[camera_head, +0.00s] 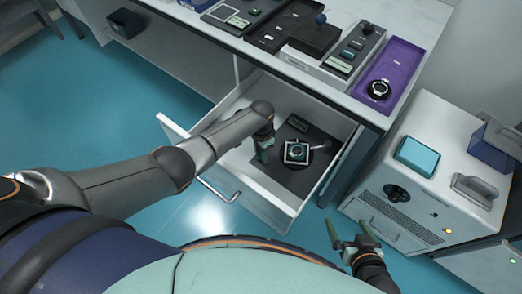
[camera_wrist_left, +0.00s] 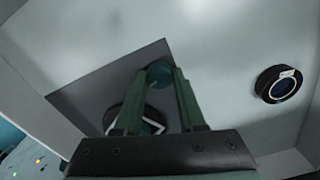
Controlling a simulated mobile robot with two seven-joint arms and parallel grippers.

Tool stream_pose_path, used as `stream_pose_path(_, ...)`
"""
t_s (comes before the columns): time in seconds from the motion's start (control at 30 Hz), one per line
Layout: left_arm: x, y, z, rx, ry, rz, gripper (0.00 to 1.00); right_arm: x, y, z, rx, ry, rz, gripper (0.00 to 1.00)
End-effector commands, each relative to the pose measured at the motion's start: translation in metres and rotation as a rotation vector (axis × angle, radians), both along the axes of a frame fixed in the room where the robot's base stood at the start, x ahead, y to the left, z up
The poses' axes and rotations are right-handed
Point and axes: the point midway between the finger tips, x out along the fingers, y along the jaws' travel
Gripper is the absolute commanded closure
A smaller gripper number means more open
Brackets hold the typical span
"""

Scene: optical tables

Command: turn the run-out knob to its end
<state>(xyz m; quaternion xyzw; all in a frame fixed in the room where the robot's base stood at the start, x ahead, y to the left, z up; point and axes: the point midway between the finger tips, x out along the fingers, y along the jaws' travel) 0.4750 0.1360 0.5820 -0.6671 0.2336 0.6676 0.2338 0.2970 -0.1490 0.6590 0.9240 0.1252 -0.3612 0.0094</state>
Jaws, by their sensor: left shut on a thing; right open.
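My left gripper (camera_head: 264,142) reaches down into an open white drawer (camera_head: 228,176). In the left wrist view its two green fingers (camera_wrist_left: 158,88) are shut on a small round teal piece (camera_wrist_left: 158,73); I cannot tell whether this is the run-out knob. A square, pale-rimmed device with a round dark centre (camera_head: 297,152) sits on a dark mat (camera_head: 297,181) in the drawer, just right of the gripper. My right gripper (camera_head: 357,240) is open and empty, outside the drawer at lower right.
A black round part (camera_wrist_left: 283,84) lies apart on the pale surface in the wrist view. The bench (camera_head: 285,65) above holds several instruments and a purple tray (camera_head: 399,58). A white cabinet (camera_head: 432,130) stands right of the drawer. Teal floor (camera_head: 60,120) is open at left.

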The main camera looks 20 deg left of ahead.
Motion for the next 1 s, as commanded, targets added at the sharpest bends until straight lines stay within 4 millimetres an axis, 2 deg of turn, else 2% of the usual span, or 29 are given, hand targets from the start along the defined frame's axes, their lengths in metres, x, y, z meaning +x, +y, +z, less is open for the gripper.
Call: stream_pose_path(1.0,-0.0001,-0.0014,0.0002,-0.001,-0.003,-0.968,1.00,-0.0011,-0.0008,-0.0009,-0.001,0.003,-0.002,0.00)
